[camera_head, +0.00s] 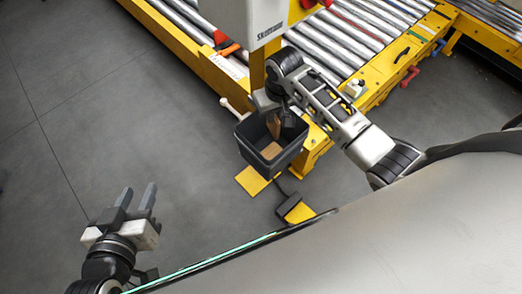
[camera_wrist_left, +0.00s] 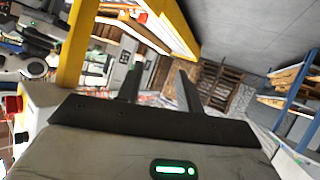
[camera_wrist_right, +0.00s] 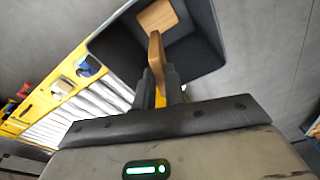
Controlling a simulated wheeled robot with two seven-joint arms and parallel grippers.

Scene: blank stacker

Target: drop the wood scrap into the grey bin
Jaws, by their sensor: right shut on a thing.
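The grey bin (camera_head: 258,167) is a dark open-topped box in the middle of the head view; its inside wall fills the upper part of the right wrist view (camera_wrist_right: 204,30). My right gripper (camera_head: 279,108) is over the bin and shut on the wood scrap (camera_head: 274,125), a thin brown piece pointing down into the bin's opening. The right wrist view shows the scrap (camera_wrist_right: 156,55) between the fingertips. Another light brown wood piece (camera_wrist_right: 157,18) lies inside the bin. My left gripper (camera_head: 138,196) is open and empty, far left of the bin.
A yellow-framed roller conveyor (camera_head: 330,45) runs behind and right of the bin. A yellow post with a white box (camera_head: 240,20) stands just behind it. A yellow foot pedal (camera_head: 298,211) is on the floor in front. Grey floor at left is clear.

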